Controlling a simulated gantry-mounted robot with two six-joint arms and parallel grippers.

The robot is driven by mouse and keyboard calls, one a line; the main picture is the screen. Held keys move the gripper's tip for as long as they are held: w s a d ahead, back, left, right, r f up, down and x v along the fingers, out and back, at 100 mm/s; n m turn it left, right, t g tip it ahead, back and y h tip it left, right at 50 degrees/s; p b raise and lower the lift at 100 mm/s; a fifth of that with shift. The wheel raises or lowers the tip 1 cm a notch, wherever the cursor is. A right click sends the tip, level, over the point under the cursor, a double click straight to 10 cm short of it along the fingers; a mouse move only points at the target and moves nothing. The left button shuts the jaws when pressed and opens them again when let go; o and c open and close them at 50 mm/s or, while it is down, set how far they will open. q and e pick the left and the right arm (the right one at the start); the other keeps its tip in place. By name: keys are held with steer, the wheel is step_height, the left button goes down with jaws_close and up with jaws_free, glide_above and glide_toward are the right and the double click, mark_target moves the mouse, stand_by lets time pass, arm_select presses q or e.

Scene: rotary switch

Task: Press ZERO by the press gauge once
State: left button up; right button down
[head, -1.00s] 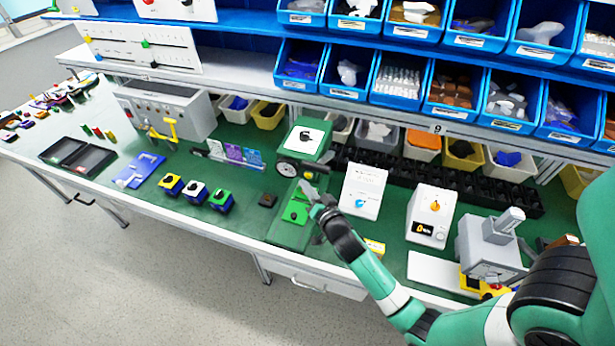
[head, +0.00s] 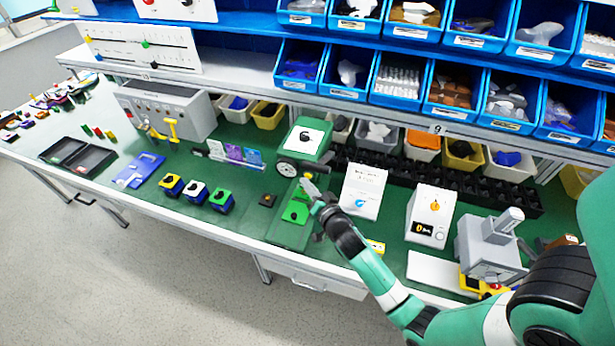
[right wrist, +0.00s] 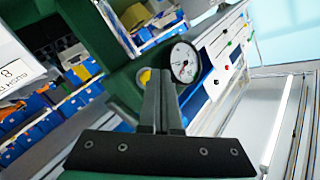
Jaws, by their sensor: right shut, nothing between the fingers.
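The green press (head: 300,148) stands mid-bench with a white plate on top. My left gripper is out of view.
A green block (head: 295,213) sits on the press base below my gripper. A white box with a blue knob (head: 362,191) stands close on the right, and another with an orange knob (head: 430,215) beyond. Several coloured blocks (head: 195,190) stand to the left.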

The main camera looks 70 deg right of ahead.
steer(key=shift+d, duration=0.45)
stand_by(0.5)
steer(key=shift+a+b, duration=0.45)
steer(key=shift+a, duration=0.4)
steer(key=a+b, duration=0.3)
steer(key=a, duration=0.2)
steer(key=shift+s, duration=0.15)
